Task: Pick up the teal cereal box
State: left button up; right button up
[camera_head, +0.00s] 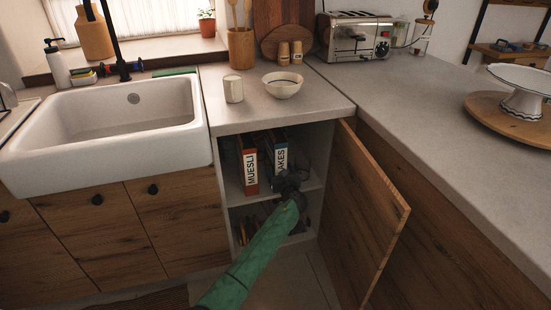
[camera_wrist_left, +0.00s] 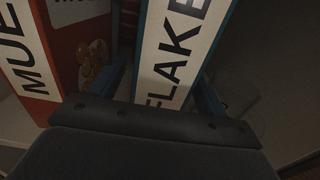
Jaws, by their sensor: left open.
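The teal cereal box (camera_head: 280,154) stands upright inside the open cabinet. Its white spine label reads "FLAKES", partly hidden in the head view by my left gripper (camera_head: 291,184). In the left wrist view the box (camera_wrist_left: 172,60) is straight ahead, with its label filling the middle. My left gripper (camera_wrist_left: 165,95) is open, with its fingers appearing at either side of the box's spine. I cannot tell whether they touch it. My right gripper is not in view.
A red muesli box (camera_head: 250,165) stands just left of the teal box; it also shows in the left wrist view (camera_wrist_left: 45,55). The open wooden door (camera_head: 365,215) bounds the cabinet on the right. A shelf below holds items. A bowl (camera_head: 283,87) and cup (camera_head: 233,90) stand on the counter above.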

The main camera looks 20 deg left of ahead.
aim_at(277, 158)
pick_arm(q)
jog(key=shift+x, duration=1.6)
jog(key=c, duration=1.3)
jog(key=shift+r, duration=0.1)
jog(key=shift+r, duration=0.2)
jog(key=r+v, duration=0.1)
jog(key=v, duration=0.5)
jog(key=r+v, duration=0.1)
jog(key=v, duration=0.5)
jog(key=r+v, duration=0.1)
jog(key=v, duration=0.5)
jog(key=shift+p, duration=0.3)
